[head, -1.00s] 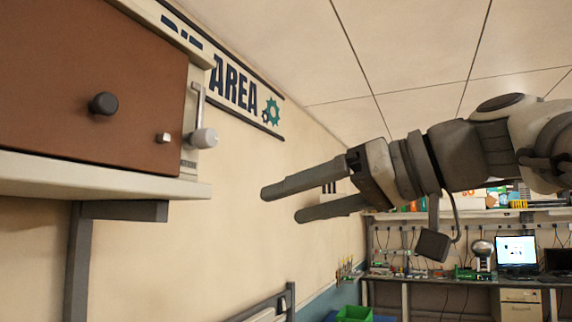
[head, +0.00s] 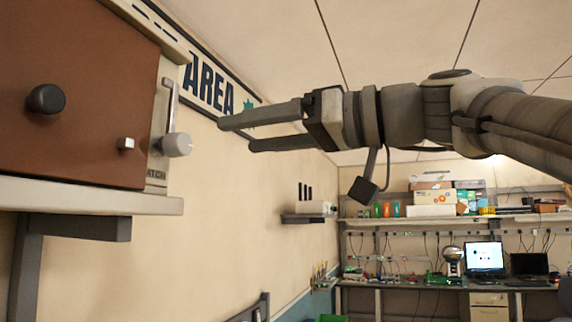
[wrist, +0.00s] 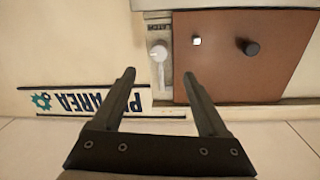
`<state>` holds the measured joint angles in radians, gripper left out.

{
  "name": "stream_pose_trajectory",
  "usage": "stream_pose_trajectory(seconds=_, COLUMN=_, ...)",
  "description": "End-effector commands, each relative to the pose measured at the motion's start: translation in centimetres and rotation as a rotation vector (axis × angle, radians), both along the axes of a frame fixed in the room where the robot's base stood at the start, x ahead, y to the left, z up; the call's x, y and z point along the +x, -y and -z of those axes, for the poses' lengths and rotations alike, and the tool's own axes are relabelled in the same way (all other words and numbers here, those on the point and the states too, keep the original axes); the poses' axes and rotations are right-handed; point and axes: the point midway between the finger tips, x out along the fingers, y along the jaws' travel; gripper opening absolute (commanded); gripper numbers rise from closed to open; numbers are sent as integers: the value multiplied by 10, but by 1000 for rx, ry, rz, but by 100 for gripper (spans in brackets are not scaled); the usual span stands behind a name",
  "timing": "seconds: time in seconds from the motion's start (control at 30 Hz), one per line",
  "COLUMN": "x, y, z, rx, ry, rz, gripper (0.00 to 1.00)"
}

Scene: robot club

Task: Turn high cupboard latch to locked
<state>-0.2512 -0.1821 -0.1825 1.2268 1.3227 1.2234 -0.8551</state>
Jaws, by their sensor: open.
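The high cupboard (head: 85,95) has a brown door with a dark round knob (head: 46,99) and a small pale square stud (head: 126,144). On its right side panel is the latch, a grey lever with a round light knob (head: 176,145); the lever runs upward from the knob. The latch (wrist: 159,52) also shows in the wrist view, beyond and between the fingertips. My gripper (head: 234,134) is open and empty, right of the latch and apart from it. In the wrist view my gripper (wrist: 158,74) shows both fingers spread. Lettering on the latch plate is only partly readable.
A wall sign (head: 210,85) reading "AREA" is behind my gripper. A shelf bracket (head: 75,228) is under the cupboard. A small wall shelf (head: 303,218) and a workbench with a laptop (head: 485,257) stand farther back. The space between gripper and latch looks clear.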

Motion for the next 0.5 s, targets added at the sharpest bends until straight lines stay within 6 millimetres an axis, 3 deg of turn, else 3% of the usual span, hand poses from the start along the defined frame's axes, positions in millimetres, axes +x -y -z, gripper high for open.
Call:
stream_pose_trajectory(seconds=0.3, x=24, y=-67, z=-3, rx=-1, ry=-5, rz=-3, gripper=76)
stream_pose_trajectory(seconds=0.5, x=35, y=-96, z=-2, rx=-1, ry=-3, rz=-1, gripper=76)
